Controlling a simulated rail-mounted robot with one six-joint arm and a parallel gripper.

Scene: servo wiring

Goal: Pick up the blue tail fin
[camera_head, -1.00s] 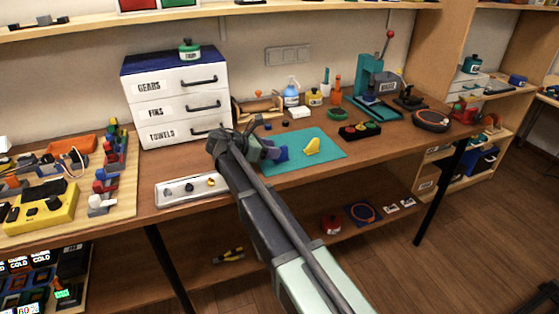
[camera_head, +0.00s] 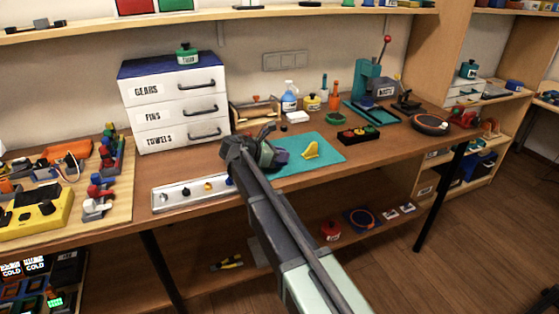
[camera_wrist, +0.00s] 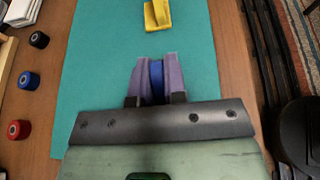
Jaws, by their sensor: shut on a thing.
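The blue tail fin (camera_wrist: 157,82) is between the two purple fingers of my gripper (camera_wrist: 156,80) in the wrist view. The fingers are shut on it, and only a narrow blue strip shows between them. It is over the teal mat (camera_wrist: 95,70); I cannot tell how far it is above the mat. In the head view my gripper (camera_head: 279,158) is at the left part of the mat (camera_head: 325,152), and my arm hides most of it. A yellow fin (camera_head: 310,150) lies on the mat to the right; it also shows in the wrist view (camera_wrist: 157,14) beyond the fingertips.
A white tray (camera_head: 165,199) with small round parts lies left of the mat. A drawer unit (camera_head: 175,110) stands behind it. A black block with coloured buttons (camera_head: 358,134) sits right of the mat. The mat's right part is clear.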

